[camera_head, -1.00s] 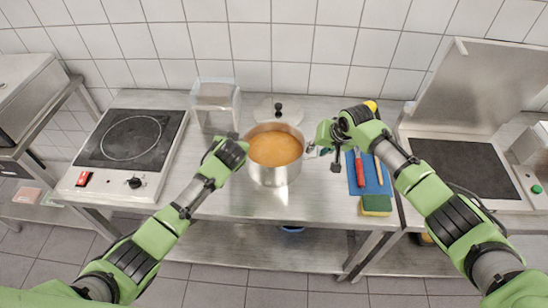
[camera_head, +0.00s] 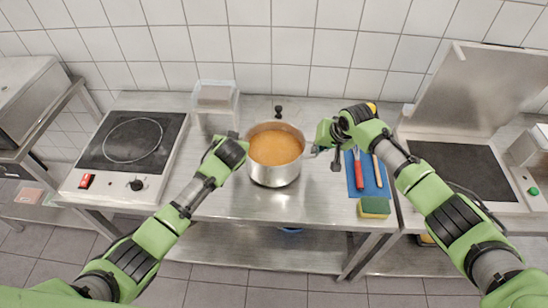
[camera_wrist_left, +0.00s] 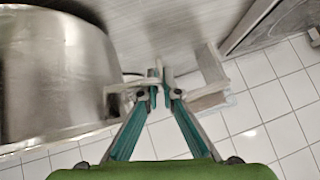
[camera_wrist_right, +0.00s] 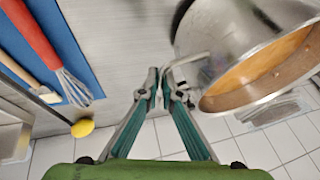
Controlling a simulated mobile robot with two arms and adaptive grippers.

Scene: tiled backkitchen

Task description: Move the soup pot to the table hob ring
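The steel soup pot (camera_head: 275,176), full of orange soup, is between my two grippers in the head view, just above the steel table. My left gripper (camera_head: 238,142) is at its left side; in the left wrist view the fingers (camera_wrist_left: 160,88) are shut on a pot handle (camera_wrist_left: 122,89). My right gripper (camera_head: 316,150) is at its right side; in the right wrist view the fingers (camera_wrist_right: 160,88) are shut on the other handle (camera_wrist_right: 187,60). The table hob (camera_head: 152,180) stands at the left, its black top with a pale ring (camera_head: 132,139) empty.
A clear container (camera_head: 216,112) stands behind, between hob and pot. A lid, mostly hidden, shows its black knob (camera_head: 278,112) behind the pot. A blue cloth (camera_head: 352,178) with utensils and a sponge (camera_head: 375,207) lies right. An open grill (camera_head: 465,165) is farther right.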

